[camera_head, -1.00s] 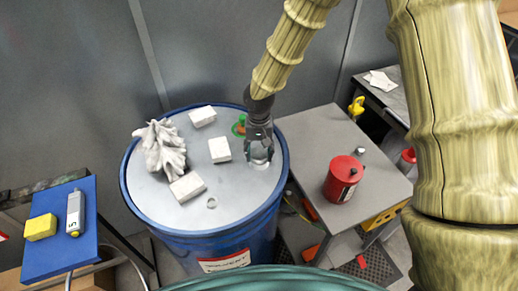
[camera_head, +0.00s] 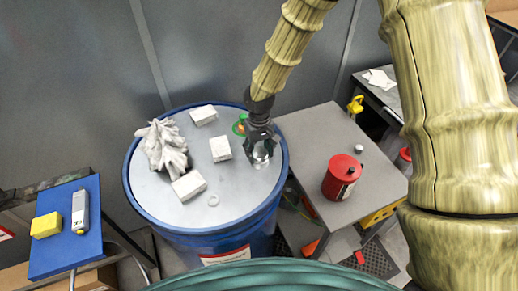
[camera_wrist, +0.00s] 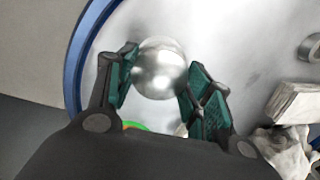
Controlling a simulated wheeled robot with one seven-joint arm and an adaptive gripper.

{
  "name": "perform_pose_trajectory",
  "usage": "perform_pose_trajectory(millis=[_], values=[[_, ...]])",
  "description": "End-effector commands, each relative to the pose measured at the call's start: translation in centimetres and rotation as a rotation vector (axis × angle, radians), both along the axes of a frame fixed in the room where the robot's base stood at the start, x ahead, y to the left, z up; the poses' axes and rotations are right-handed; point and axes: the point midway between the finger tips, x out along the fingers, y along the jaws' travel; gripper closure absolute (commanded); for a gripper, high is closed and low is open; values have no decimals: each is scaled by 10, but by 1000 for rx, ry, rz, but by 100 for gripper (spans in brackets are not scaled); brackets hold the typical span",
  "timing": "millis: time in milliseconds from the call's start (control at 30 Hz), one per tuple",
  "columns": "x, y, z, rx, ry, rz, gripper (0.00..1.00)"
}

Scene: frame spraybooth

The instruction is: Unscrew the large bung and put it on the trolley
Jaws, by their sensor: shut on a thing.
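The large bung (camera_head: 260,158) is a round, shiny silver cap at the right side of the drum lid (camera_head: 185,130). In the wrist view the bung (camera_wrist: 160,68) sits between the two green-padded fingers of my gripper (camera_wrist: 162,80), which are shut on it from both sides. In the head view my gripper (camera_head: 260,152) reaches down over the bung from above and hides part of it. I cannot tell whether the bung is still seated in the lid. The trolley (camera_head: 308,125) is a grey-topped table just right of the drum.
On the lid are a crumpled rag (camera_head: 164,147), white blocks (camera_head: 221,148), a small ring (camera_head: 213,199) and a green-orange item (camera_head: 239,126) beside my gripper. The trolley holds a red can (camera_head: 342,177) and a small white cap (camera_head: 359,148). Its left and far top is clear.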

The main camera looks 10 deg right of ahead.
Motion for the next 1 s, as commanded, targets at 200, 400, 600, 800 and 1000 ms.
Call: perform_pose_trajectory(millis=[200, 400, 600, 800, 1000], values=[[-2, -2, -1, -3, 4, 4, 68], [-2, -2, 2, -2, 5, 160, 68], [-2, -2, 0, -2, 6, 345, 68], [-2, -2, -1, -2, 5, 399, 68], [-2, -2, -1, -3, 5, 399, 68]])
